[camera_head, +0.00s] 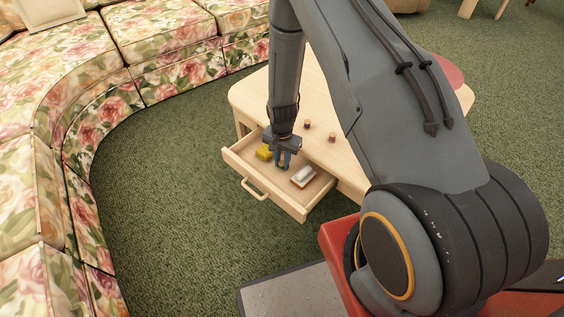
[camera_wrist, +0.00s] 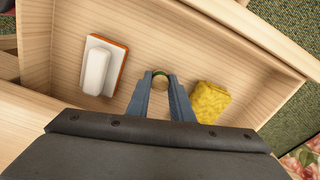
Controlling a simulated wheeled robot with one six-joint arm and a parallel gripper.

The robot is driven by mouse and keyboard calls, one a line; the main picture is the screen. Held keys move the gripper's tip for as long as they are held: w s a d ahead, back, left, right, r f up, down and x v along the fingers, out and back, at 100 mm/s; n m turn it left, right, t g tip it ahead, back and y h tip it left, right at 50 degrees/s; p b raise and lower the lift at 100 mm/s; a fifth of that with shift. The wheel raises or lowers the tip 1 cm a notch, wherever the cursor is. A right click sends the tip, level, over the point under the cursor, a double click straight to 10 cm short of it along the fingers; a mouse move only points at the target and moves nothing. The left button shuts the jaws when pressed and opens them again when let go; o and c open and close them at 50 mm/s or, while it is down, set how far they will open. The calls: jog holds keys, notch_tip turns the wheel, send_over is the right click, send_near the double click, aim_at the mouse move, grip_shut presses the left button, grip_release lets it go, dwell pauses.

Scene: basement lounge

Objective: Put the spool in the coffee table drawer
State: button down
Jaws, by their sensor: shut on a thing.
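The coffee table (camera_head: 318,151) has its drawer (camera_head: 282,198) pulled open. My gripper (camera_head: 283,165) is over the inside of the open drawer. In the wrist view my gripper (camera_wrist: 160,80) is shut on a small round thing, the spool (camera_wrist: 161,73), with a green middle and a brownish rim. My fingers hide most of it, and the head view does not show it clearly. The bare drawer floor (camera_wrist: 145,45) lies below it; I cannot tell whether the spool touches it.
In the drawer, a white block on an orange-edged base (camera_wrist: 97,68) lies on one side and a yellow spongy thing (camera_wrist: 209,102) on the other. Two small dark round things (camera_head: 307,125) (camera_head: 332,137) stand on the tabletop. A floral sofa (camera_head: 160,60) curves around the left.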

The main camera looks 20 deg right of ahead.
jog(key=shift+f, duration=0.2)
jog(key=c, duration=1.6)
grip_release()
jog(key=shift+o, duration=0.2)
jog(key=shift+r, duration=0.1)
